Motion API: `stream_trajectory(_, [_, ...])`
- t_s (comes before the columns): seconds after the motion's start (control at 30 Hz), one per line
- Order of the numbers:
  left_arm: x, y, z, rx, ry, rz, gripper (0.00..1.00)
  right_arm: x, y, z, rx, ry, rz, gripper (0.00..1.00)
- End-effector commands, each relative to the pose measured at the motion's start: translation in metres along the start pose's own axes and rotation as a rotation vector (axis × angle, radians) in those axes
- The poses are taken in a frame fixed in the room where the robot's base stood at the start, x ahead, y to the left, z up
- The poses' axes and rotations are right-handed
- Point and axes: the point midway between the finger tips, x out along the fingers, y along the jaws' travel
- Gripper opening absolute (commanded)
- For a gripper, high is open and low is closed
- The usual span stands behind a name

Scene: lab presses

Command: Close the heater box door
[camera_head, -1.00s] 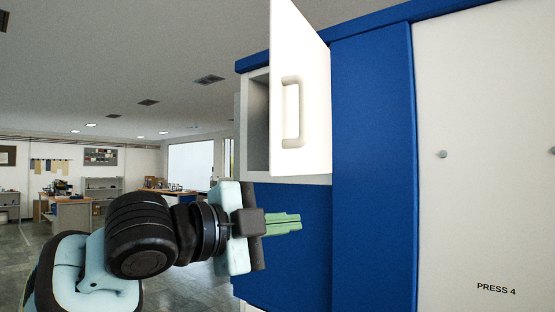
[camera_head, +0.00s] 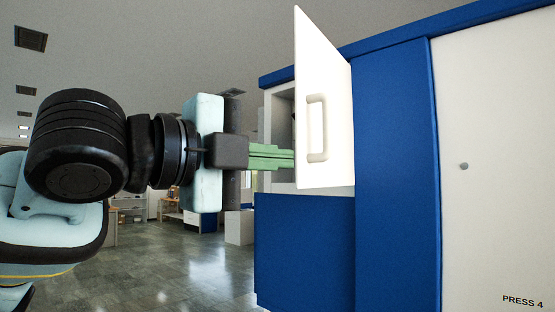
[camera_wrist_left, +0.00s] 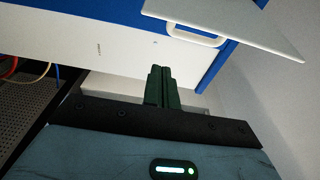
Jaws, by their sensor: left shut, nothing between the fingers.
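The heater box door (camera_head: 330,110) is a white panel with a pale loop handle (camera_head: 317,128). It stands open, swung out from the white heater box (camera_head: 279,103) on the blue press. My left gripper (camera_head: 284,158) has green fingers, shut and empty, pointing right at the door's left edge near its lower part. The fingertips end at or just behind that edge; I cannot tell whether they touch it. In the left wrist view the door (camera_wrist_left: 235,25) and handle (camera_wrist_left: 196,38) are at the upper right, apart from the fingertips (camera_wrist_left: 160,70). My right gripper is out of view.
The blue and white press (camera_head: 395,160) marked PRESS 4 fills the right side. In the left wrist view, cables (camera_wrist_left: 42,72) and a dark perforated panel (camera_wrist_left: 28,105) are at the left. Open floor (camera_head: 180,265) lies below the arm.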

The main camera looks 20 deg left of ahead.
Motion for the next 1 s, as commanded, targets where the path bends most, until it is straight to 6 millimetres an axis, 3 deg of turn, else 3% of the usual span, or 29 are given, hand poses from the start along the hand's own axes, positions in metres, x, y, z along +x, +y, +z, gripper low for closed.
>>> stream_trajectory(0.5, [0.086, 0.001, -0.001, 0.0, 0.002, 0.002, 0.0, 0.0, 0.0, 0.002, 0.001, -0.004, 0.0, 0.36])
stream_trajectory(0.8, [0.075, 0.0, 0.032, -0.001, -0.002, -0.001, 0.0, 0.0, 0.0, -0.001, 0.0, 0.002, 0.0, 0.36])
stream_trajectory(1.0, [0.073, 0.0, 0.038, -0.001, 0.001, -0.001, 0.0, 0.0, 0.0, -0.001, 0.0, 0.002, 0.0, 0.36])
